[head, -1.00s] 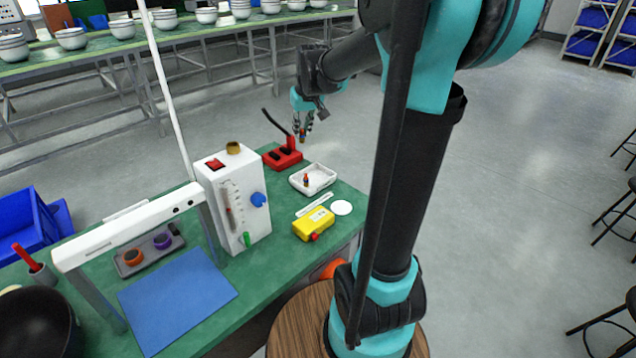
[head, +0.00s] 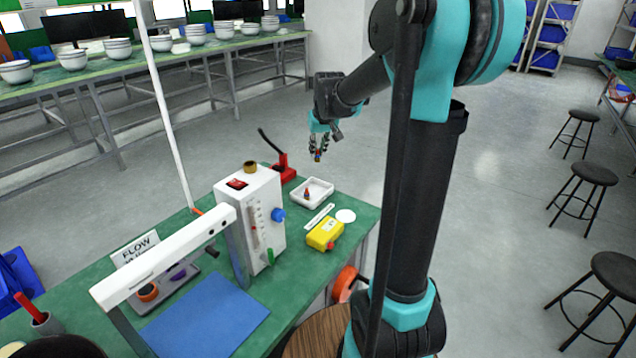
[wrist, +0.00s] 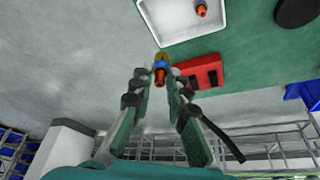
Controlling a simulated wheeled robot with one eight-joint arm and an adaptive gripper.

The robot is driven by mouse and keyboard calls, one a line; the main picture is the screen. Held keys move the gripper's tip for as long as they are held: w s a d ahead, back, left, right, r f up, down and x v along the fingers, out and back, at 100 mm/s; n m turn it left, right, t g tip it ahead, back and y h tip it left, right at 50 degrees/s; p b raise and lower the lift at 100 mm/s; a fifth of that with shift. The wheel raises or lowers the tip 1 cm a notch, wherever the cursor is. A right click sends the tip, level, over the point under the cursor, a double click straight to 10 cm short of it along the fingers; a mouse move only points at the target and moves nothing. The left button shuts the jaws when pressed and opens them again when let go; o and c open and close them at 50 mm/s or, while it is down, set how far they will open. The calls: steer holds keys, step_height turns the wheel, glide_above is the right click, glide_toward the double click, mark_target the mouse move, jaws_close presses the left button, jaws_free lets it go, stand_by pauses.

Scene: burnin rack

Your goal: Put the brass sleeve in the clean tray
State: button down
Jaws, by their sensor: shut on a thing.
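My gripper (head: 318,158) is shut on a small part with a brass-yellow end, a blue band and an orange end. In the wrist view this held part (wrist: 161,66) sits between the fingertips (wrist: 161,82). The white rectangular tray (head: 330,194) stands on the green bench, below my gripper in the head view. Its rim also shows at the top of the wrist view (wrist: 182,40). A small orange-red part (head: 307,194) with a dark blue band lies in the tray. I cannot tell the gripper's height above the bench.
A red tool with a black lever (head: 286,172) stands behind the tray. A yellow box (head: 324,233) and a white disc (head: 345,216) lie in front. A blue mat (head: 205,318) is nearer.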

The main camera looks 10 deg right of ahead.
step_height(320, 180, down, 12)
steer(key=shift+r, duration=0.1)
stand_by(0.4)
steer(key=c, duration=1.8)
jaws_free()
steer(key=shift+f, duration=0.2)
steer(key=shift+o, duration=0.2)
steer(key=v, duration=1.2)
steer(key=shift+r, duration=0.2)
steer(key=shift+s, duration=0.1)
